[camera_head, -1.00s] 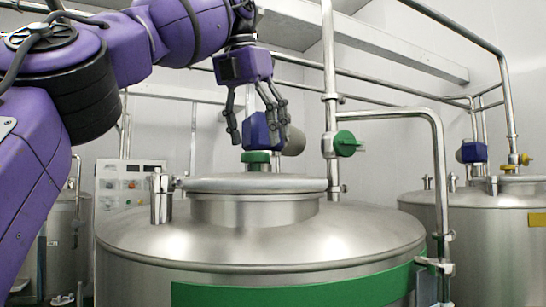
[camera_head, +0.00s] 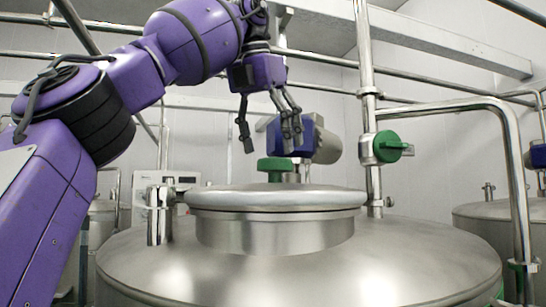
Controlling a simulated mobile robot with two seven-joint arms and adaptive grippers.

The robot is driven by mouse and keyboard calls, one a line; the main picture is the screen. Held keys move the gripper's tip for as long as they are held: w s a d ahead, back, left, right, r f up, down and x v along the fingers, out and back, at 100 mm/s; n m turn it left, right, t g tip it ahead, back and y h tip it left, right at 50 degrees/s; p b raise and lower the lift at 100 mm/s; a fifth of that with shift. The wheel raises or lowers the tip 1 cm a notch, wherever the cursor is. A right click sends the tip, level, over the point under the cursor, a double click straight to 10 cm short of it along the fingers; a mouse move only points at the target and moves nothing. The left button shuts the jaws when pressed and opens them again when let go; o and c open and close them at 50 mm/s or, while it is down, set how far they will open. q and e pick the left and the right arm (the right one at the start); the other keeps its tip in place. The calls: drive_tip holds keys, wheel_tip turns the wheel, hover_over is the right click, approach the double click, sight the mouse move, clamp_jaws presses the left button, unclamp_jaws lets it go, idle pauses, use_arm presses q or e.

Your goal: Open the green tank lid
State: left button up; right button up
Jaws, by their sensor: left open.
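The large steel tank (camera_head: 400,255) fills the lower middle of the head view, and only a small bit of its green marking shows at the lower right edge. Its round steel lid (camera_head: 270,197) lies flat and closed on the neck (camera_head: 270,235). A hinge-like steel post (camera_head: 158,215) stands at the lid's left. A green knob (camera_head: 275,168) shows at the lid's far side. My left gripper (camera_head: 268,138) is open and empty, fingers pointing down, above the far part of the lid and apart from it. My right gripper is not in view.
A vertical steel pipe with a green valve (camera_head: 386,147) stands right of the lid. A blue motor (camera_head: 300,137) is behind my gripper. A bent pipe (camera_head: 510,150) runs down at the right. Another tank (camera_head: 500,222) stands at far right, and a control panel (camera_head: 165,185) behind left.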

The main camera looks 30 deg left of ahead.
use_arm(q)
drive_tip(key=shift+x, duration=1.5)
drive_tip(key=shift+f, duration=0.15)
drive_tip(key=shift+d, duration=0.1)
drive_tip(key=c, duration=1.6)
